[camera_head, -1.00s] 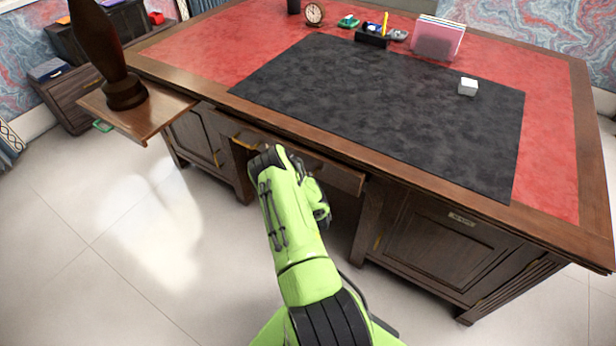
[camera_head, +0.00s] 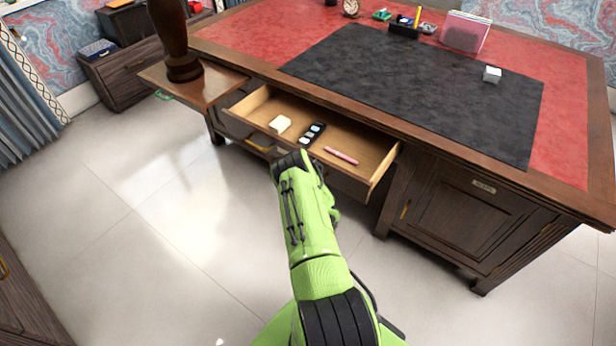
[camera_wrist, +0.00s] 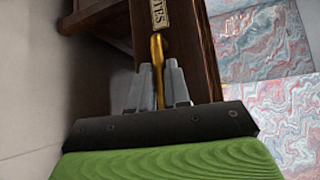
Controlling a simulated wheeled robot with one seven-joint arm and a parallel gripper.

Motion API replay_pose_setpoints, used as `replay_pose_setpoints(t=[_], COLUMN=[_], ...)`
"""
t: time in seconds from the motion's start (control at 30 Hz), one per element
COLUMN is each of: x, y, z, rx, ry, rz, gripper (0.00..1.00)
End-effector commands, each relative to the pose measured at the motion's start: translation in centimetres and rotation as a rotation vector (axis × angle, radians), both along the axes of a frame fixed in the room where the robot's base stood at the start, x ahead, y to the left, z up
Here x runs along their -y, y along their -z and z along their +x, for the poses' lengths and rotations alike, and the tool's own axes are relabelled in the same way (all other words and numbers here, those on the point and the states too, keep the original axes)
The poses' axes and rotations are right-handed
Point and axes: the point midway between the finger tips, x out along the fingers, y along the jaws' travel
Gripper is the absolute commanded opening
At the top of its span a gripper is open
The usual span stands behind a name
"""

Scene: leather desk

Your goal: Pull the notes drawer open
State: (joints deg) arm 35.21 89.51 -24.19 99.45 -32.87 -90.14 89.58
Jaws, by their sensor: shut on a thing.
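The notes drawer (camera_head: 376,167) is pulled out from the middle of the desk, its pale wooden inside showing. Inside it lie a white pad (camera_head: 280,124), a black case with pale round spots (camera_head: 312,133) and a pink pen (camera_head: 341,156). In the wrist view, my gripper (camera_wrist: 152,88) is shut on the brass handle (camera_wrist: 157,50), one grey finger on each side. A nameplate ending in "TES" (camera_wrist: 155,14) is beside the handle on the drawer front. In the head view, my green arm hides the fingers and part of the drawer front.
The desk (camera_head: 420,158) has a red top with a black mat (camera_head: 410,85). A pull-out board (camera_head: 222,84) bearing a dark wooden object (camera_head: 170,40) sticks out on the left. A cupboard door (camera_head: 450,220) stands right of the drawer. The floor in front is clear.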

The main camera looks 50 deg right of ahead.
Motion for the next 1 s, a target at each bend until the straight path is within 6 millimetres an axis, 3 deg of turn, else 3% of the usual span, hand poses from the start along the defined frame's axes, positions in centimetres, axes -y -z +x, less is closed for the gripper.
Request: replay_pose_setpoints(t=[0.5,0.53,0.63,1.0], x=[0.04,0.03,0.03,0.06], y=[0.00,0.00,0.01,-0.05], z=[-0.03,-0.03,-0.03,0.28], rx=[0.001,0.001,0.000,0.002], ry=[0.001,0.001,0.001,-0.001], rz=[-0.001,-0.001,0.000,0.000], gripper=[0.00,0.21,0.37,0.39])
